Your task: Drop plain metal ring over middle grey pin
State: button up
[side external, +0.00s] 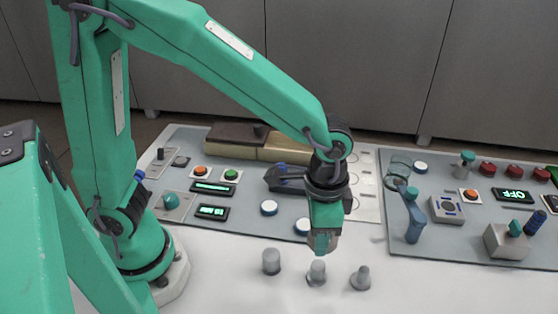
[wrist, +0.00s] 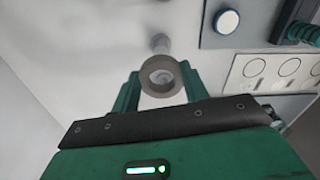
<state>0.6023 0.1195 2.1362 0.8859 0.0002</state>
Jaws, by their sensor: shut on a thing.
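The plain metal ring (wrist: 144,76) is a grey band between the two green fingers of my gripper (wrist: 159,80) in the wrist view. My gripper is shut on it. Through its hole I see a pale round shape, perhaps a pin top; I cannot tell which pin. In the side view my gripper (side external: 322,242) points down just above the middle grey pin (side external: 317,272), apparently apart from it. The ring is hard to make out there. A grey pin (wrist: 159,42) also shows beyond the ring in the wrist view; I cannot tell which one.
A left grey pin (side external: 271,262) and a right grey pin (side external: 360,278) stand on either side of the middle one on the white surface. Behind them is a control panel (side external: 245,235) with buttons and displays. A second panel (side external: 450,246) with knobs lies at right.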

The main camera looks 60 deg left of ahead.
aim_at(315, 265)
jog(key=shift+f, duration=3.4)
jog(key=shift+f, duration=2.45)
dwell(2.2)
